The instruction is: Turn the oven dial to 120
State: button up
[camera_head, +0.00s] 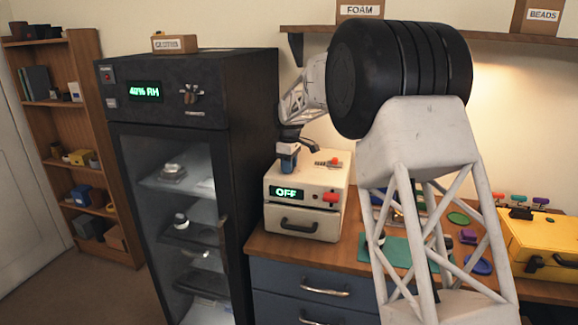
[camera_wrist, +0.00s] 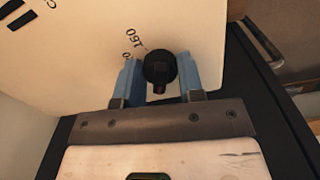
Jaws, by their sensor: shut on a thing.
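The oven is the cream box (camera_head: 306,222) on the wooden bench, with a green display (camera_head: 286,192) reading OFF and a red button (camera_head: 330,197). In the wrist view, the black round dial (camera_wrist: 159,62) stands on the cream face, with the mark 160 (camera_wrist: 134,38) beside it and another mark, ending in 0, partly covered at its left. My gripper (camera_wrist: 158,70) has its two blue fingers on either side of the dial, shut on it. In the head view my gripper (camera_head: 288,158) is at the oven's top left and hides the dial. I cannot tell the dial's setting.
A dark glass-door cabinet (camera_head: 190,90) showing 40% RH stands close left of the oven. A small orange-and-grey item (camera_head: 330,161) sits on the oven's top. A yellow case (camera_head: 545,242) and a green mat (camera_head: 405,250) lie to the right. My arm covers part of the bench.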

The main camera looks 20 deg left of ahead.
jog(key=shift+m, duration=0.3)
jog(key=m, duration=0.8)
jog(key=shift+m, duration=0.4)
jog(key=m, duration=0.4)
jog(key=shift+m, duration=2.2)
jog(key=shift+r, duration=0.1)
jog(key=o, duration=0.9)
